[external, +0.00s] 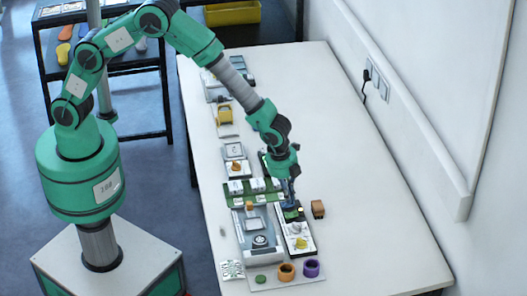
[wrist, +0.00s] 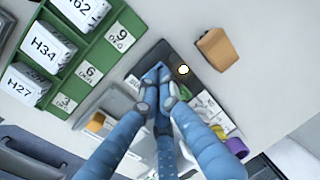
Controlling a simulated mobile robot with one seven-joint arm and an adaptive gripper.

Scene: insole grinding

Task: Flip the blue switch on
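My gripper (wrist: 158,76) has blue fingers whose tips are drawn together over the black end of a control panel (wrist: 208,79). No object shows between the tips. In the external view my gripper (external: 290,203) points down at the far end of the same panel (external: 297,240). A small round white light (wrist: 183,70) glows on the panel just right of the fingertips. A green part (wrist: 186,92) shows beside the fingers. Contact cannot be told.
A green rack (wrist: 57,68) with labelled white blocks stands left of my gripper. A brown block (wrist: 217,48) lies right of the panel. The table's right side is clear.

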